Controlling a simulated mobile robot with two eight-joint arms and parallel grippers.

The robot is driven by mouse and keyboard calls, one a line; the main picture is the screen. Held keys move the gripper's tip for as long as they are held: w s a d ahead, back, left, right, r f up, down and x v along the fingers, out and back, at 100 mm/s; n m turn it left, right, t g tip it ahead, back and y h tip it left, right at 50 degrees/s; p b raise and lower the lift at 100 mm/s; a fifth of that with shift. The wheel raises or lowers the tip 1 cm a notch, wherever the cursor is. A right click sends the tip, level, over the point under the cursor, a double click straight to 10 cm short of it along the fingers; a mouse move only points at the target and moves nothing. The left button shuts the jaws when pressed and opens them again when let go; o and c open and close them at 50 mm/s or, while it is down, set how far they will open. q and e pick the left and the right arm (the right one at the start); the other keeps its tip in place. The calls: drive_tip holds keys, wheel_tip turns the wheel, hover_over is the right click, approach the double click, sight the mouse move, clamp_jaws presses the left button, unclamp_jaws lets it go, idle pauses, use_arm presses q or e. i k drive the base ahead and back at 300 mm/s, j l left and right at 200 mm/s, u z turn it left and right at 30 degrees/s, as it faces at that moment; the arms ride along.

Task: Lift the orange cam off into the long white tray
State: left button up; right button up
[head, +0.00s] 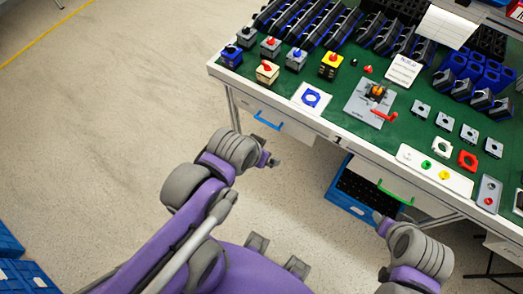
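The orange cam (377,91) sits on a dark block on a grey square plate (361,107) on the green table top. A red lever lies beside it on the same plate. The long white tray (408,153) lies near the table's front edge, to the right of the plate, with a green ring and a yellow ring in it. My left gripper (270,153) is in front of the table, away from the cam, and its fingers look apart and empty. My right gripper (379,219) is low in front of the table by the green handle; its fingers are too small to judge.
A white card with a blue ring (311,98) lies left of the plate. Switches with coloured knobs (330,64) stand farther left and back. Grey square pieces (445,121) and a red ring (468,161) are to the right. Drawers with handles (268,121) face me under the table.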

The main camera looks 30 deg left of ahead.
sight(374, 90)
drive_tip(key=i+l+u, duration=0.1)
drive_tip(key=i+u, duration=0.4)
drive_tip(key=i+l+u, duration=0.3)
drive_tip(key=u, duration=0.2)
drive_tip(key=i, duration=0.1)
